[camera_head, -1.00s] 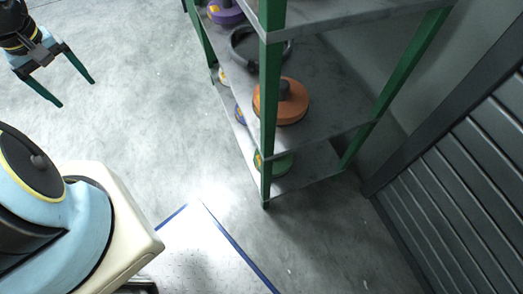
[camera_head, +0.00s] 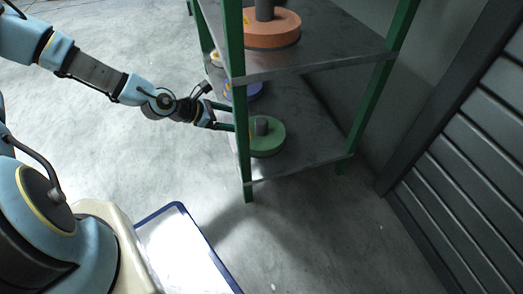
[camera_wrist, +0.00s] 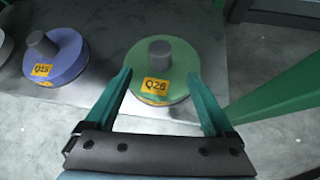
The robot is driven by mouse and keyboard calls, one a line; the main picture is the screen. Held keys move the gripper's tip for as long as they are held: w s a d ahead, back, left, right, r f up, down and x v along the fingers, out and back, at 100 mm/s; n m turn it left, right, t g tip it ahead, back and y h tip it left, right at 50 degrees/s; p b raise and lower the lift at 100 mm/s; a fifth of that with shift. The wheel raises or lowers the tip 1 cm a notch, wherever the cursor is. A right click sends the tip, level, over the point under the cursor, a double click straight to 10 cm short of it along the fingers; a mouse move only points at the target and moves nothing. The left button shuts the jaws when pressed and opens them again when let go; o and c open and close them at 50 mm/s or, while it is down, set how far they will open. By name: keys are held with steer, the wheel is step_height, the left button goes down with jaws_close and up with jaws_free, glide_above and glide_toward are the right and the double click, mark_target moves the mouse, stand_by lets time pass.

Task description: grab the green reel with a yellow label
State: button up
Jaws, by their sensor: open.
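The green reel (camera_head: 266,139) with a grey hub lies on the lower shelf of the rack. In the wrist view the green reel (camera_wrist: 177,65) bears a yellow label (camera_wrist: 155,87) reading Q26. My gripper (camera_head: 231,117) reaches in at the rack's left side, beside the reel. In the wrist view my open gripper (camera_wrist: 160,85) has one finger to each side of the reel's near part, with nothing held. Whether the fingers touch the reel cannot be told.
A purple reel (camera_wrist: 62,57) with its own yellow label stands left of the green one. An orange reel (camera_head: 271,29) sits on the shelf above. A green rack post (camera_head: 240,150) stands close by my gripper; it also crosses the wrist view's right (camera_wrist: 280,92).

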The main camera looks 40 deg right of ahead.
mark_target(258, 122)
steer(key=d+f+b, duration=0.1)
steer(key=d, duration=0.1)
steer(key=s+d+f+n+b, duration=0.1)
steer(key=d+f, duration=0.1)
steer(key=d+f+n+h+b, duration=0.1)
steer(key=d, duration=0.1)
steer(key=shift+s+d+f, duration=0.15)
steer(key=shift+d+f, duration=0.05)
steer(key=shift+d, duration=0.05)
steer(key=b+x, duration=0.4)
steer(key=x, duration=0.2)
steer(key=shift+s+r, duration=0.1)
steer(key=shift+d, duration=0.3)
jaws_close()
stand_by(0.3)
